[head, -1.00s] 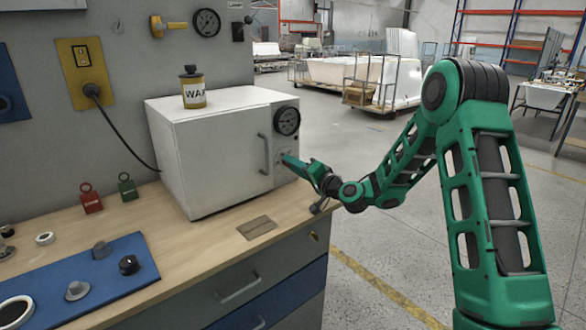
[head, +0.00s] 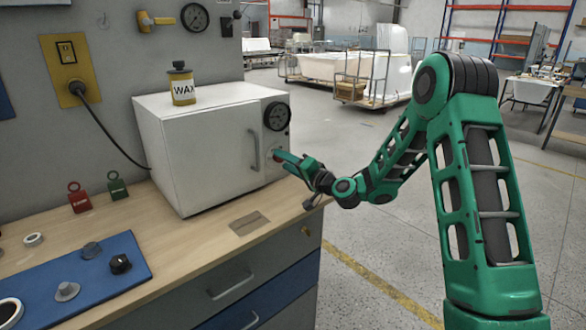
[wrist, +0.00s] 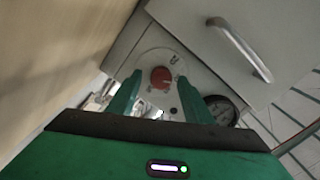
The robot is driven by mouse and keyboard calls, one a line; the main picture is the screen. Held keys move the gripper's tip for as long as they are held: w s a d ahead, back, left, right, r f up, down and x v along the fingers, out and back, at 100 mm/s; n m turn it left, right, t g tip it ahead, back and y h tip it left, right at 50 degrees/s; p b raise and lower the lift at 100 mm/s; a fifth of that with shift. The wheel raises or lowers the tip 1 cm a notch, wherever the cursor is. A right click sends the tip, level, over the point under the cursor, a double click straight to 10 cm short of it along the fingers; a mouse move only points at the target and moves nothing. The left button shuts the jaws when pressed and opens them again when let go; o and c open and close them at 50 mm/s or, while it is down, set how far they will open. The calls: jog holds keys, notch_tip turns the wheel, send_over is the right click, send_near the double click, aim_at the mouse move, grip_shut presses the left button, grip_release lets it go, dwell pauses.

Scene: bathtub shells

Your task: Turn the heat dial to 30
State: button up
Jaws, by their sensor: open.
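The heat dial (wrist: 161,78) is a red knob on a pale round plate with dark marks, on the front of the white oven (head: 190,160). Its setting is too blurred to read. In the head view my gripper (head: 280,157) is at the right of the oven front, below the black gauge (head: 277,116), and largely covers the dial. In the wrist view my gripper (wrist: 157,100) is open, with one green finger on either side of the dial's line. I cannot tell whether the fingers touch the dial.
The oven's handle (head: 253,150) stands out left of the dial and also shows in the wrist view (wrist: 240,48). A wax can (head: 183,88) stands on the oven. The wooden worktop (head: 290,215) in front is mostly clear. Red and green padlocks (head: 79,198) stand to the left.

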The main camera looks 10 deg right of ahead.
jog(key=v, duration=1)
jog(key=shift+d+f, duration=0.1)
jog(key=shift+d, duration=0.05)
jog(key=shift+s, duration=0.1)
